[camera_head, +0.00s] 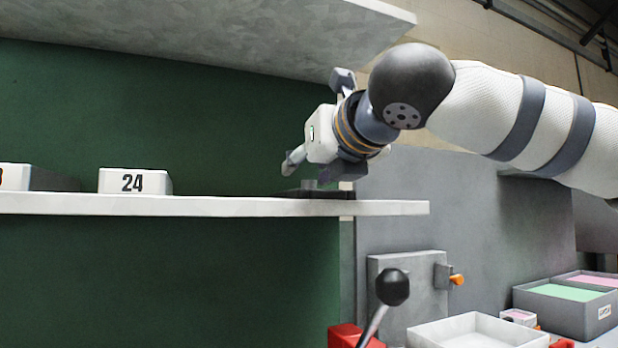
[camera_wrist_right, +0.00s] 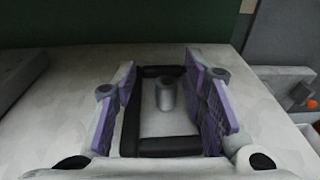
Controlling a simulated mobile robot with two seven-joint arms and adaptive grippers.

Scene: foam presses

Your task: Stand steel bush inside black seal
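The black seal (camera_wrist_right: 168,146) is a dark rectangular frame lying flat on the white shelf. In the head view it shows as a thin dark strip (camera_head: 322,194) near the shelf's right end. The steel bush (camera_wrist_right: 166,96), a small grey cylinder, stands upright inside the frame, apart from its sides. In the head view the bush (camera_head: 309,184) shows just above the seal. My right gripper (camera_wrist_right: 160,64) is open, its purple-padded fingers spread on either side of the bush, clear of it. In the head view this gripper (camera_head: 318,172) is low over the shelf. My left gripper is out of view.
The white shelf (camera_head: 230,206) carries a block marked 24 (camera_head: 133,181) and another block at the far left. A pale panel (camera_head: 230,35) hangs above. A black-knobbed lever (camera_head: 392,288), a white tray (camera_head: 470,331) and a grey bin (camera_head: 558,308) are below right.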

